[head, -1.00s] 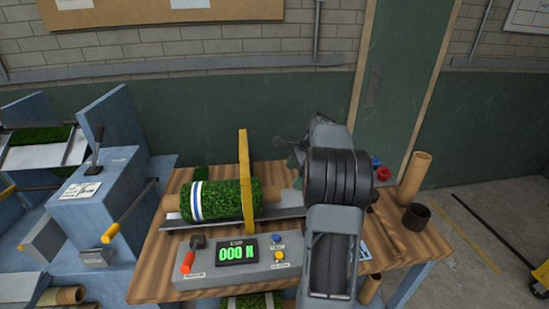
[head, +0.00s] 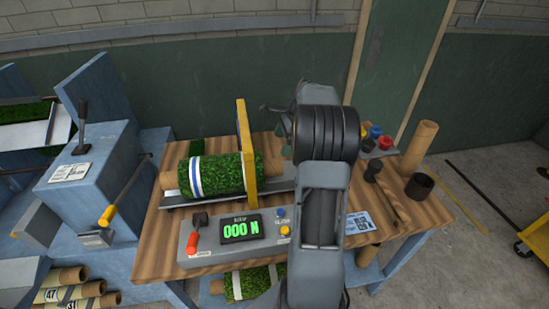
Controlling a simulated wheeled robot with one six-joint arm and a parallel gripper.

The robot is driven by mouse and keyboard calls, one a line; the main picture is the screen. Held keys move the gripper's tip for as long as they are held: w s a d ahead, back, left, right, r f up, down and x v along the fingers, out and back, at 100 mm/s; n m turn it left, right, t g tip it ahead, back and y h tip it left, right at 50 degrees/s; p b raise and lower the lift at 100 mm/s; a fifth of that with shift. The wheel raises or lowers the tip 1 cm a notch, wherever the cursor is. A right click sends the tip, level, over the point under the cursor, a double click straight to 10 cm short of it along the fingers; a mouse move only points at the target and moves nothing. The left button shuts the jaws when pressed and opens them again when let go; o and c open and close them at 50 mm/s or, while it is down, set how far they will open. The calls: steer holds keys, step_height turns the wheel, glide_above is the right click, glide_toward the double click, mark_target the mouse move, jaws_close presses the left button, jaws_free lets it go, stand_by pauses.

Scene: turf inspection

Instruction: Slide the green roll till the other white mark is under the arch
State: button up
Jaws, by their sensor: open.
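The green turf roll (head: 222,172) lies lengthwise on a cardboard core in a grey trough (head: 180,201) on the wooden bench. A white mark with a blue stripe (head: 195,176) rings the roll near its left end, left of the yellow arch (head: 246,150). The arch stands over the roll near its right end. No second white mark shows; the arch covers part of the turf there. My gripper (head: 283,132) is beyond my dark wrist, just right of the arch and above the trough's right part. It is open, mostly hidden by the wrist, and appears apart from the roll.
A control box (head: 237,236) with a display reading 000 N stands in front of the trough. A blue machine (head: 85,165) with levers is at left. A cardboard tube (head: 418,147), a dark cup (head: 419,186) and coloured caps (head: 376,134) are at the bench's right.

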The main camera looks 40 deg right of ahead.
mark_target(273, 161)
steer(key=x, duration=1.1)
steer(key=shift+a+f+p, duration=0.15)
steer(key=shift+f+p, duration=0.15)
steer(key=shift+p, duration=0.1)
steer(key=c, duration=1.7)
steer(key=o, duration=1.7)
steer(key=shift+r, duration=0.15)
steer(key=v, duration=1.3)
steer(key=shift+d+r+b, duration=0.2)
steer(key=shift+r+b, duration=0.05)
steer(key=shift+b, duration=0.2)
